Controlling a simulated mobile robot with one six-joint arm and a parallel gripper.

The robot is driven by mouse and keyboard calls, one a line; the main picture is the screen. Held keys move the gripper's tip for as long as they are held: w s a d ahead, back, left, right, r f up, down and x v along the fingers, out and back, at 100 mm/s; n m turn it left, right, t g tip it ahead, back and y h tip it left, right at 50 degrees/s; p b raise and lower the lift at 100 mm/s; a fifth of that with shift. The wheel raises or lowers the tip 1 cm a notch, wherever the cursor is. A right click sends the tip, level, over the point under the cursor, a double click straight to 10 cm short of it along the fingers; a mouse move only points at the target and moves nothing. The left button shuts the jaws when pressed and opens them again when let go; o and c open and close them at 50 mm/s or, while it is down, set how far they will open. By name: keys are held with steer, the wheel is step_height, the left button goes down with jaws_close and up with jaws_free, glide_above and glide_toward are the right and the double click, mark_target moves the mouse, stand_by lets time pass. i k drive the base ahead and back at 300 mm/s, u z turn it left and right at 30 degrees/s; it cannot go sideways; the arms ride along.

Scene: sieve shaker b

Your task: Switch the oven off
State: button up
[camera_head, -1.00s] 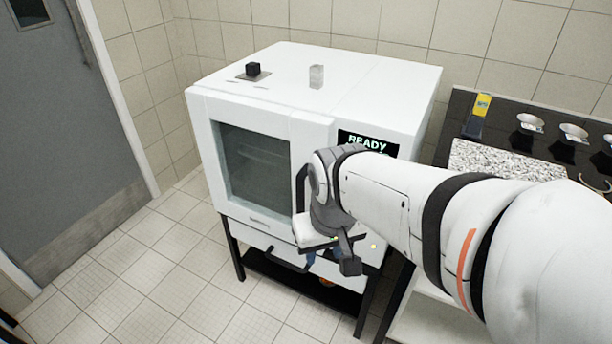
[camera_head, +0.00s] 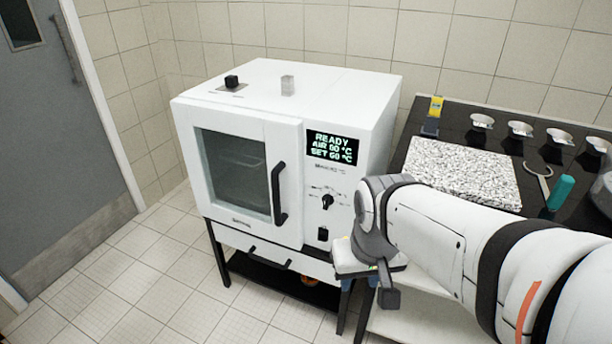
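The white oven (camera_head: 275,126) stands on a dark-legged stand, with its glass door (camera_head: 235,172) shut. Its lit display (camera_head: 332,147) reads READY, an AIR line and a SET line in °C. Below the display are a black knob (camera_head: 327,201) and, lower, a small black switch (camera_head: 323,233); its position is too small to tell. My gripper (camera_head: 368,275) is just right of and lower than the switch, apart from it in the picture. Its fingers are mostly hidden by the wrist, so I cannot tell their opening.
A black door handle (camera_head: 278,193) stands out left of the panel. A small black block (camera_head: 231,81) and a clear block (camera_head: 287,85) are on the oven top. At right, a dark bench holds a speckled slab (camera_head: 462,168) and several metal dishes. Floor at left is clear.

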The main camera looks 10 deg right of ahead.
mark_target(323, 235)
steer(key=i, duration=1)
steer(key=k, duration=0.5)
steer(key=z, duration=1.2)
steer(key=k, duration=0.7)
steer(key=u, duration=0.8)
steer(key=i, duration=1)
steer(key=u, duration=0.05)
